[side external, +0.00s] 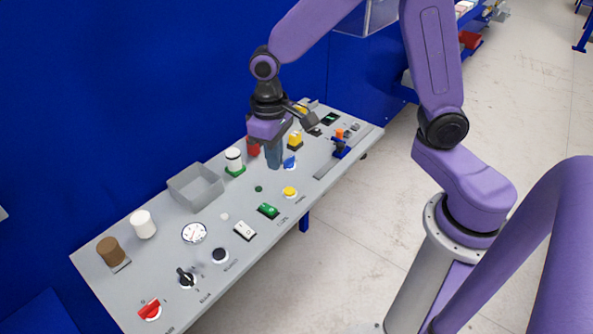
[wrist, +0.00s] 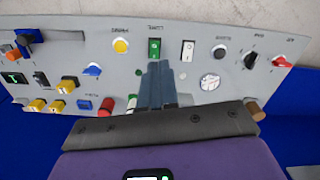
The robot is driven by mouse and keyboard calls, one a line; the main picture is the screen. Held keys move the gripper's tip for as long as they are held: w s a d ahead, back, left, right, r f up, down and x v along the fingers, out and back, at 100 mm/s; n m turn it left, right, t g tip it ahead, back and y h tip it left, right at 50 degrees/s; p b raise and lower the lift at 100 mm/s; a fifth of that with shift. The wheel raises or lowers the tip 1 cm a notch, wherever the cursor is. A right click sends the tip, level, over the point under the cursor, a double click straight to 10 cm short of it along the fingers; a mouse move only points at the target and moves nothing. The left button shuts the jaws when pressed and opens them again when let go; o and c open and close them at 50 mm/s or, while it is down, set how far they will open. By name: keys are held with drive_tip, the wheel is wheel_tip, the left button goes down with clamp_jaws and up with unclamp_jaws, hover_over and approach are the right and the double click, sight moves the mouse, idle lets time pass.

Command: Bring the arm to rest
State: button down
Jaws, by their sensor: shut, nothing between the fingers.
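My gripper (side external: 274,162) hangs pointing down above the grey panel (side external: 160,228), near its middle. In the wrist view the two fingertips (wrist: 158,68) are together with nothing between them. In the side view a red cylinder (side external: 253,148) stands just left of the fingers, and a white cylinder on a green base (side external: 234,158) stands further left. The fingers look apart from both; their exact height above the panel is hard to tell. In the wrist view the fingers hide part of the panel.
An open grey bin (side external: 195,187), a white cylinder (side external: 143,224) and a brown cylinder (side external: 111,251) stand along the back edge. Knobs, switches and a dial (side external: 194,233) cover the front. An orange and blue fixture (side external: 340,143) is at right. A blue wall (side external: 110,100) rises behind.

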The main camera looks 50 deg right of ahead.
drive_tip(key=s+d+r+n, duration=0.2)
drive_tip(key=s+d+n, duration=0.1)
drive_tip(key=s, duration=0.7)
drive_tip(key=s+d+r+n, duration=0.3)
drive_tip(key=s+n, duration=0.3)
drive_tip(key=s, duration=0.4)
drive_tip(key=shift+s+n+t, duration=0.25)
drive_tip(key=shift+n+t, duration=0.05)
drive_tip(key=c, duration=1.4)
unclamp_jaws()
drive_tip(key=shift+s+d+r, duration=0.1)
drive_tip(key=shift+s+d, duration=0.05)
drive_tip(key=shift+s, duration=0.05)
drive_tip(key=o, duration=0.5)
drive_tip(key=shift+w, duration=0.2)
drive_tip(key=m+g, duration=0.4)
drive_tip(key=m, duration=0.6)
hover_over(268, 208)
drive_tip(key=w+a, duration=0.2)
wheel_tip(268, 208, down, 4)
drive_tip(key=w+d+f+m, duration=0.2)
drive_tip(key=w+f, duration=0.2)
drive_tip(key=w, duration=0.1)
drive_tip(key=shift+g, duration=0.4)
drive_tip(key=x, duration=1.6)
drive_tip(key=shift+w+f, duration=0.1)
drive_tip(key=shift+f, duration=0.3)
